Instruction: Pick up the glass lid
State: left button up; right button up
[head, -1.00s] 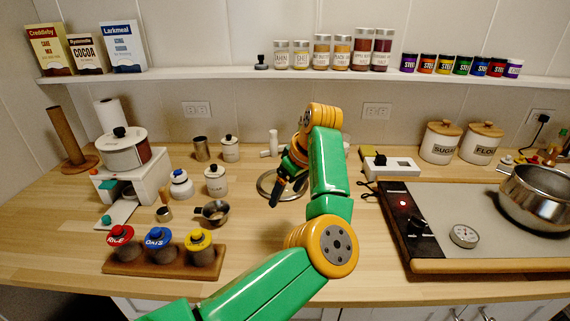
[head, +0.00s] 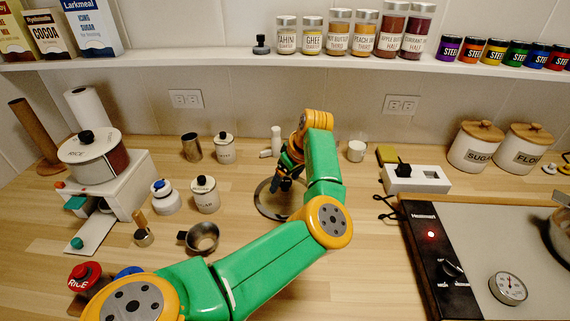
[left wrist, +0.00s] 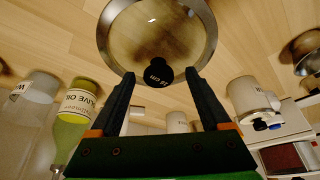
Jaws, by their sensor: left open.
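The glass lid (head: 262,208) lies on the wooden counter near the back middle, partly hidden by my left gripper. In the left wrist view it is a round clear disc (left wrist: 150,32) with a metal rim and a black knob (left wrist: 157,72). My left gripper (head: 279,184) is over the lid, pointing down. In the left wrist view the open fingers (left wrist: 160,76) show on either side of the knob, with a gap on both sides. Nothing is held. I cannot tell how far the tips are above the knob. My right gripper is not in view.
White canisters (head: 205,195) and a small pan (head: 203,238) stand left of the lid. A green bottle (left wrist: 75,115) shows in the left wrist view. A cooktop (head: 480,255) is at right. A jar shelf (head: 230,56) runs above. Bare counter lies in front of the lid.

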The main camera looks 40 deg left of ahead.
pick_arm(q)
jog(key=shift+w+a+f, duration=0.1)
jog(key=shift+f, duration=0.05)
jog(key=c, duration=0.7)
grip_shut()
dwell(0.6)
